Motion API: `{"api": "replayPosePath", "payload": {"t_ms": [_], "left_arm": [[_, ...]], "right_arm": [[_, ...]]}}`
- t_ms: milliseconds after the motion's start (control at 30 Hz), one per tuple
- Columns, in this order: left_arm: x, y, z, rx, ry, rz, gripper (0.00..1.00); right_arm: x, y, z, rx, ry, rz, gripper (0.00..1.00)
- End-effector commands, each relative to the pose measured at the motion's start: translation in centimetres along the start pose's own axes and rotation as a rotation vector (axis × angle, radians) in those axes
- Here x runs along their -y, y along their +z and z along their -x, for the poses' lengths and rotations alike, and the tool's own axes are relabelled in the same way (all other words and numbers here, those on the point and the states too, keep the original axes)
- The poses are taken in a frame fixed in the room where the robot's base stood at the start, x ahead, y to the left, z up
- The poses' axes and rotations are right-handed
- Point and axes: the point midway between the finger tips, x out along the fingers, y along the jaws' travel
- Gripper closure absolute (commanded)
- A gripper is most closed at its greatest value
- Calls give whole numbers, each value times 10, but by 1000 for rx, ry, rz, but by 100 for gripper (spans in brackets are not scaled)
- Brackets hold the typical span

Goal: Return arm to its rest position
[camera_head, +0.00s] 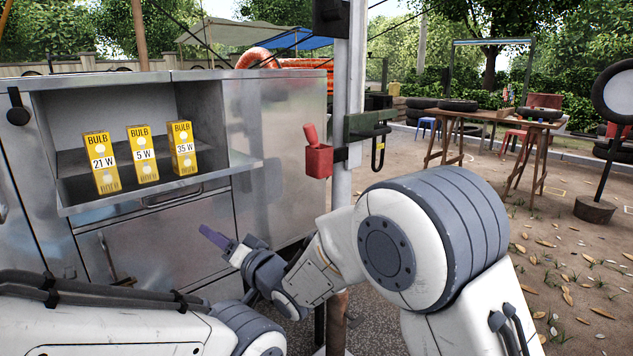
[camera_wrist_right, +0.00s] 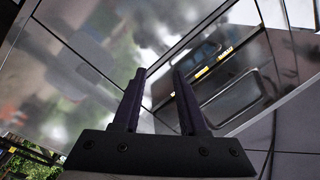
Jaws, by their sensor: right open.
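My right arm reaches in from the right in the head view, folded at a large grey-and-white joint. Its gripper (camera_head: 216,238) points left in front of the metal cart (camera_head: 290,160). In the right wrist view the two dark fingers of my right gripper (camera_wrist_right: 160,95) stand apart with nothing between them. The shiny metal panels of the cart (camera_wrist_right: 80,60) fill the space beyond the fingers. My left arm lies across the lower left of the head view; its gripper is not in view.
Yellow bulb boxes marked 21 W (camera_head: 102,163), 5 W (camera_head: 143,154) and 35 W (camera_head: 183,148) stand in the cart's open compartment. A red holder (camera_head: 319,160) and a green bracket (camera_head: 367,126) are on the pole. Open ground with a wooden table (camera_head: 500,122) lies to the right.

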Motion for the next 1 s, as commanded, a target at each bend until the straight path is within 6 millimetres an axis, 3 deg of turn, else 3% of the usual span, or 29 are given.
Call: {"api": "replayPosePath", "payload": {"t_ms": [167,267,400,600,800,867,1000], "left_arm": [[0,0,0,0,0,0,100],[0,0,0,0,0,0,100],[0,0,0,0,0,0,100],[0,0,0,0,0,0,100],[0,0,0,0,0,0,100],[0,0,0,0,0,0,100],[-3,-2,40,0,0,0,100]], "right_arm": [[-24,17,56,191,329,179,58],[-36,35,104,345,486,258,58],[-44,65,185,608,652,340,58],[-36,106,298,982,753,393,58],[-17,134,388,1286,748,399,58],[-9,141,413,1371,734,396,58],[19,114,412,1384,734,395,58]]}}
